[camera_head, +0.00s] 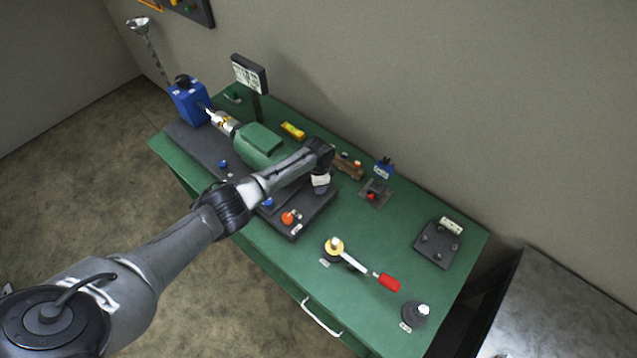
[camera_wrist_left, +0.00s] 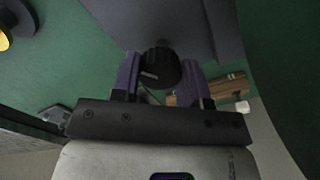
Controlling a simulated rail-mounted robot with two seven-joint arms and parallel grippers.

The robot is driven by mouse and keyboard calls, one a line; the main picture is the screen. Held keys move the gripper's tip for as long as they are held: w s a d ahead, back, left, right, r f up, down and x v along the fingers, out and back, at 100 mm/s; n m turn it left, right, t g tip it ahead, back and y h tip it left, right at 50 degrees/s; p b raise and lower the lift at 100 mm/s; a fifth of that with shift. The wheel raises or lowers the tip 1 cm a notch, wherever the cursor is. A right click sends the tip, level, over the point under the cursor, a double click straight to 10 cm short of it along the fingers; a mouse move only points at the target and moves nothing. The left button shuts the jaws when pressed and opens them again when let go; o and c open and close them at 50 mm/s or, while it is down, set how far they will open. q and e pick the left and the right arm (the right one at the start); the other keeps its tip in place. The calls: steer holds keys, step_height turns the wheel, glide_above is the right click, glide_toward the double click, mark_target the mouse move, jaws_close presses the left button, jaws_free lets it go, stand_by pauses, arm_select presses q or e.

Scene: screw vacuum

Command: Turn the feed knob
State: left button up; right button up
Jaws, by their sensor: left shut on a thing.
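The feed knob (camera_wrist_left: 158,68) is a round black knob with a white mark, in the upper middle of the left wrist view. My left gripper (camera_wrist_left: 160,78) has one purple-lined finger on each side of it and is shut on the knob. In the head view my left gripper (camera_head: 320,180) points down over the dark base plate of the green machine (camera_head: 262,145), and the knob is hidden there. My right gripper is not in view.
The green table (camera_head: 375,325) also carries a yellow-hubbed crank with a red handle (camera_head: 388,282), an orange-red button (camera_head: 288,218), a grey knob (camera_head: 416,314) and a dark plate (camera_head: 438,243). A blue box (camera_head: 188,104) stands at the far left. The front right tabletop has free room.

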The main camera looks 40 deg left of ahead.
arm_select(q)
steer(key=o, duration=0.9)
steer(key=shift+o, duration=0.2)
steer(key=shift+r, duration=0.15)
step_height(320, 180, up, 14)
steer(key=p, duration=0.1)
steer(key=shift+f+p, duration=0.2)
steer(key=shift+p, duration=0.15)
